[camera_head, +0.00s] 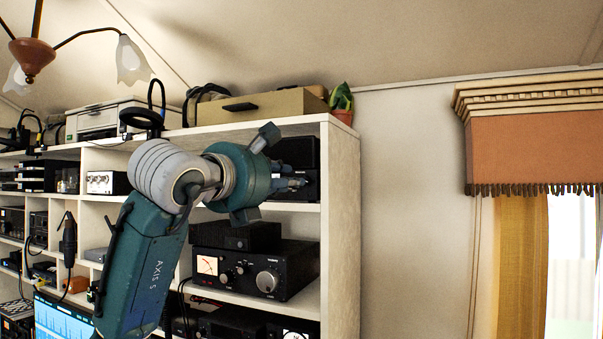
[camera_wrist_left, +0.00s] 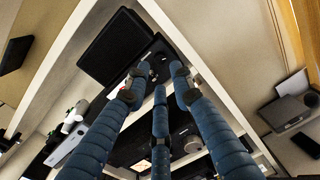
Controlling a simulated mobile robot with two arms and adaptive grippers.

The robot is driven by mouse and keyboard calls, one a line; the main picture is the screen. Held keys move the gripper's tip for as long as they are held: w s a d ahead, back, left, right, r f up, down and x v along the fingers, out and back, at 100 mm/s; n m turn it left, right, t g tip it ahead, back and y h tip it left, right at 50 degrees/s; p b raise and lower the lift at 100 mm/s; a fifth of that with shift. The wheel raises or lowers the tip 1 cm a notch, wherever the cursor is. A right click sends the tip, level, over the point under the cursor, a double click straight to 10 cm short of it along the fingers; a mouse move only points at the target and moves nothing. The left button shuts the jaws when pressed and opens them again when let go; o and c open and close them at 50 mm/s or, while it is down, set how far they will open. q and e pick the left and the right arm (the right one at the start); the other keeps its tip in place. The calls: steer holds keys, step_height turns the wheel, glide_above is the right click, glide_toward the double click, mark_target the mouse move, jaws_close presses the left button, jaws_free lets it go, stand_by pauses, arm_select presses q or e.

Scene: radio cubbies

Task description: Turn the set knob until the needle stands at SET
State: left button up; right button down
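A black radio unit (camera_head: 290,267) stands on a middle shelf at the right end of the cubbies. It has a small lit meter (camera_head: 207,265) on its left and a large silver-grey knob (camera_head: 267,282) on its right, with smaller knobs between. The needle's position is too small to read, and I cannot tell which knob is the set knob. My left gripper (camera_head: 292,184) is above this unit, in front of the upper shelf, apart from the large knob. In the left wrist view its blue fingers (camera_wrist_left: 157,78) are spread and empty. My right gripper is out of view.
A black device (camera_head: 290,155) sits on the upper shelf behind my left gripper. A black box (camera_head: 236,235) lies on the radio unit. The white cubby side panel (camera_head: 341,230) closes the right end.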

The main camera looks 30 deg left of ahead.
arm_select(q)
steer(key=w+p, duration=0.3)
steer(key=w, duration=0.3)
steer(key=shift+w, duration=0.35)
jaws_close()
steer(key=shift+a, duration=0.1)
